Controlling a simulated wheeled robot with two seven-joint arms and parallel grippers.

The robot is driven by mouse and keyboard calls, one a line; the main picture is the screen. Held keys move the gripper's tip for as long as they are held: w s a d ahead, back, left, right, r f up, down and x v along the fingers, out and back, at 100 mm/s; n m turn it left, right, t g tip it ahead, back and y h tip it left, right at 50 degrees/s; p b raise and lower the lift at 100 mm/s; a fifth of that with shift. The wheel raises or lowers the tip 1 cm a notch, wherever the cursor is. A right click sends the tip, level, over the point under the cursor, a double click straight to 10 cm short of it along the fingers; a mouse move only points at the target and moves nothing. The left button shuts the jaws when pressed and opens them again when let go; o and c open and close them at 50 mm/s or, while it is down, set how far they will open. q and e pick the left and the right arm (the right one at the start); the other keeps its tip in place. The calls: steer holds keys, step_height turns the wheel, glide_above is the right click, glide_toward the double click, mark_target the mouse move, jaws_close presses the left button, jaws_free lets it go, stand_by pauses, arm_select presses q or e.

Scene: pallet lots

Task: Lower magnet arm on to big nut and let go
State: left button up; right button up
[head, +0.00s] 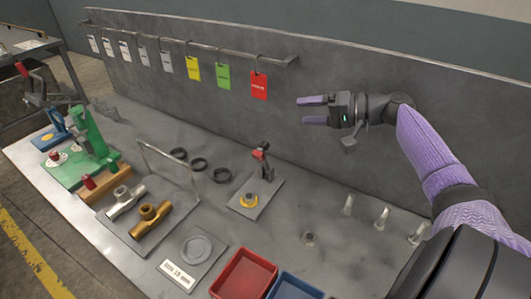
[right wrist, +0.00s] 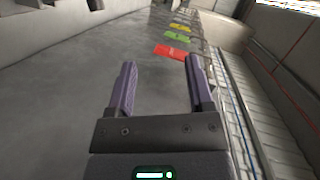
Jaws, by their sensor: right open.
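My right gripper (head: 306,110) is open and empty, raised in front of the back panel, fingers pointing left. Its two purple fingers also show apart in the right wrist view (right wrist: 160,68), with nothing between them. What looks like the magnet arm, a dark upright piece with a red top (head: 262,155), stands on a grey plate (head: 272,187) at the table's middle. It is below and left of my gripper, well apart from it. A yellow nut-like ring (head: 249,200) lies on that plate; whether the arm touches it is unclear.
A red bin (head: 243,275) and a blue bin (head: 295,287) stand at the front. Several black rings (head: 199,164), brass and silver pipe fittings (head: 150,219) and a green fixture (head: 90,140) are left. Small pale cones (head: 381,218) stand right. Coloured tags (head: 259,86) hang from the rear rail.

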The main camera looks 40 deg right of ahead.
steer(key=b, duration=0.6)
glide_toward(269, 144)
steer(key=w, duration=0.1)
steer(key=b+x, duration=0.1)
steer(key=x, duration=0.2)
steer(key=b+x, duration=0.1)
steer(key=x, duration=0.2)
steer(key=b+x, duration=0.2)
steer(key=x, duration=0.1)
steer(key=shift+f, duration=0.35)
steer(key=shift+w+a, duration=0.25)
steer(key=shift+w, duration=0.2)
arm_select(q)
step_height(269, 144, down, 11)
steer(key=s+a+g, duration=0.1)
steer(key=s, duration=0.1)
steer(key=shift+s+f, duration=0.2)
steer(key=shift+s, duration=0.1)
arm_select(e)
steer(key=shift+c, duration=0.3)
steer(key=c, duration=0.7)
arm_select(q)
steer(key=shift+s, duration=0.5)
arm_select(e)
jaws_close()
arm_select(q)
steer(key=shift+w+a, duration=0.15)
steer(key=shift+w, duration=0.05)
